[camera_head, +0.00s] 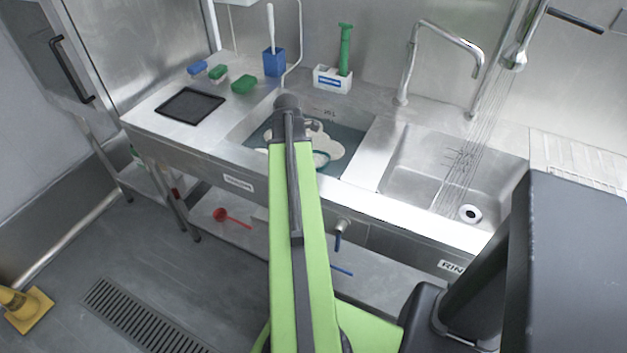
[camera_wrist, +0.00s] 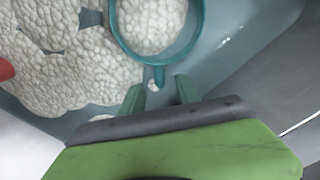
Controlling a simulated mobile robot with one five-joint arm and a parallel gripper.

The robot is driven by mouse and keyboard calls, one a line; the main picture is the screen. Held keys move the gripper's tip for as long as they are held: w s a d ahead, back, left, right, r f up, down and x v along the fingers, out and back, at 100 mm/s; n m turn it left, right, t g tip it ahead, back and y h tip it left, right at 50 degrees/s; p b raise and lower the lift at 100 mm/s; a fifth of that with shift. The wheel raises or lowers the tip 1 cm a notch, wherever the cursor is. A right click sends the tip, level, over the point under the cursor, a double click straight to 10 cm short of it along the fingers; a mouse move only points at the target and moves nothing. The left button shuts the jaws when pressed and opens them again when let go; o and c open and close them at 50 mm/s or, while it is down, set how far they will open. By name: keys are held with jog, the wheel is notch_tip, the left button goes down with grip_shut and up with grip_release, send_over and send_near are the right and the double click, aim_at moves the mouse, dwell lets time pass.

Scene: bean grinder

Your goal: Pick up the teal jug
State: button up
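The teal jug (camera_wrist: 158,60) shows in the wrist view as a round teal rim around white foam, at the top middle. A short teal part, perhaps its handle, points down from the rim toward my gripper. In the head view my arm hides the fingers.
The left basin (camera_head: 252,128) holds water and white foam (camera_wrist: 70,70). A red thing (camera_wrist: 5,69) shows at the wrist view's left edge. The right basin (camera_head: 415,170) has water spraying into it. A black tray (camera_head: 190,105) and sponges (camera_head: 243,84) lie on the left counter. A tap (camera_head: 408,70) stands behind.

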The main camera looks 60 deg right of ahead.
notch_tip(320, 180, down, 5)
jog(key=b, duration=0.5)
jog(key=shift+f, duration=0.2)
jog(key=shift+r, duration=0.2)
grip_shut()
dwell(0.7)
